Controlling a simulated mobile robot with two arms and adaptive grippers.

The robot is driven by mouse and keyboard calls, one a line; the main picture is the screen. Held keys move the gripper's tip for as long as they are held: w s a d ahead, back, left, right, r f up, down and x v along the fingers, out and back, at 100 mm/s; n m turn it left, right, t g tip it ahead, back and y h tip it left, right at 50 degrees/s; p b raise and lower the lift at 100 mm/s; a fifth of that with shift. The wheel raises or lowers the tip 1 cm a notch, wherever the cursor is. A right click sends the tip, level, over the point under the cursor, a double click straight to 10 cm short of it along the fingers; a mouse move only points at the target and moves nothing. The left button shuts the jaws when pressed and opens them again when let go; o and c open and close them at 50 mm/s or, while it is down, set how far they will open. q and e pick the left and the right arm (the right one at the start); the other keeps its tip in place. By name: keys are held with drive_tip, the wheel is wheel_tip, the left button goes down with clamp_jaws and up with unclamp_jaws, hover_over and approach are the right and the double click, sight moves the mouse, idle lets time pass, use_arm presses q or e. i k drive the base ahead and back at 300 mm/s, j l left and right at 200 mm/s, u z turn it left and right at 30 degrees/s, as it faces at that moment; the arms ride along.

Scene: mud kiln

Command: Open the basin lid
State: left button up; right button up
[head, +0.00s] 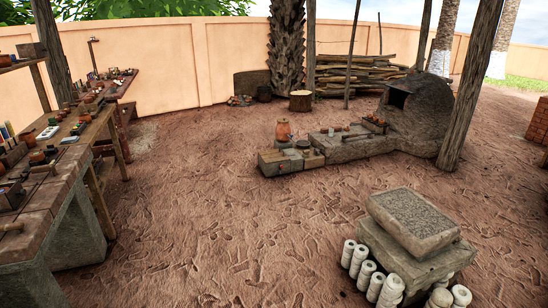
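I cannot tell for certain which thing is the basin or its lid. A thick grey slab (412,220) with a rough, speckled top lies on a stone block (405,262) at the lower right. A round brown vessel or stump (300,105) with a pale flat top stands far back near the wall. Neither of my grippers is in view.
Several white cylinders (375,287) stand around the stone block. A workbench (40,205) with tools and pots runs along the left. A clay kiln (415,108) with a low stone ledge (350,148) stands back right, near wooden posts. The earth floor (210,220) between is open.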

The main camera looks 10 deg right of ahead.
sight(271, 156)
drive_tip(key=i+l+z, duration=0.15)
drive_tip(key=i+z, duration=0.15)
drive_tip(key=i, duration=0.2)
drive_tip(key=i+z, duration=0.3)
drive_tip(key=i, duration=0.15)
drive_tip(key=i+u, duration=0.15)
drive_tip(key=i, duration=0.35)
drive_tip(key=i+l+u, duration=0.1)
drive_tip(key=i, duration=0.4)
drive_tip(key=i+l+u, duration=0.15)
drive_tip(key=i, duration=0.3)
drive_tip(key=i+l+u, duration=0.15)
drive_tip(key=i, duration=0.35)
drive_tip(key=i+z, duration=0.15)
drive_tip(key=i, duration=0.35)
drive_tip(key=i+j+z, duration=0.15)
drive_tip(key=i, duration=0.35)
drive_tip(key=i+j+z, duration=0.1)
drive_tip(key=i, duration=0.4)
drive_tip(key=i+j+z, duration=0.15)
drive_tip(key=i, duration=0.3)
